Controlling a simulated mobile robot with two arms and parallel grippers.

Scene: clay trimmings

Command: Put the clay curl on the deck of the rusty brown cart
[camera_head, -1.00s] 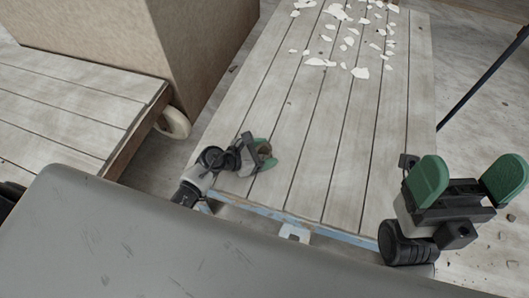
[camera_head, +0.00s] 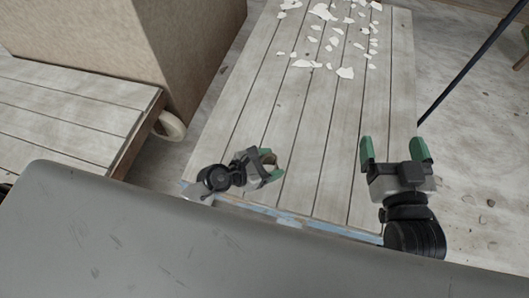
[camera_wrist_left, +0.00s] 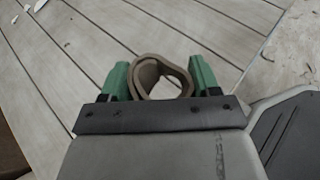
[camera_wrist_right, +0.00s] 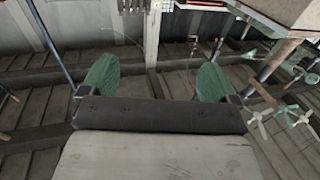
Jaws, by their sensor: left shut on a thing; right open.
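My left gripper (camera_head: 262,167) is shut on the clay curl (camera_wrist_left: 160,80), a brown rolled strip with an open loop. In the left wrist view the curl sits between the two green fingers, above grey planks. In the head view the curl is mostly hidden by the fingers, over the near left corner of the blue-edged cart. The rusty brown cart (camera_head: 62,98) is at the left, with a bare grey plank deck and a brown side edge. My right gripper (camera_head: 393,152) is open and empty at the right, over the near right part of the blue-edged cart.
The blue-edged cart's plank deck (camera_head: 300,130) carries several white flakes (camera_head: 345,72) at its far end. A large beige box (camera_head: 130,45) stands along the brown cart's far side. A pale wheel (camera_head: 170,126) and a floor gap lie between the carts. A dark pole (camera_head: 470,65) leans at the right.

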